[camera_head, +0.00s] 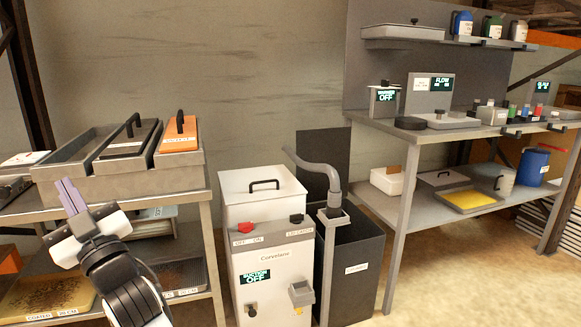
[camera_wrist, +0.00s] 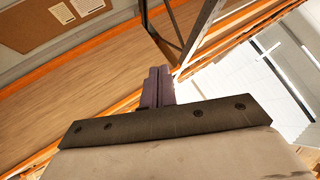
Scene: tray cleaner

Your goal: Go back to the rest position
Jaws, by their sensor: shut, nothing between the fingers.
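My gripper (camera_head: 72,197) is at the left of the head view, raised in front of the left metal table (camera_head: 208,215). Its two purple-grey fingers lie together with nothing between them. In the wrist view the closed fingers (camera_wrist: 158,87) show at the centre, clear of any object. My arm, white and black, reaches up from the bottom edge of the head view. No task object is held.
A grey bin (camera_head: 150,181) with handled lids stands on the left table. A white machine (camera_head: 268,245) reading OFF and a dark bin (camera_head: 362,255) stand in the middle. A workbench (camera_head: 400,140) with jars and devices fills the right. Floor is clear at lower right.

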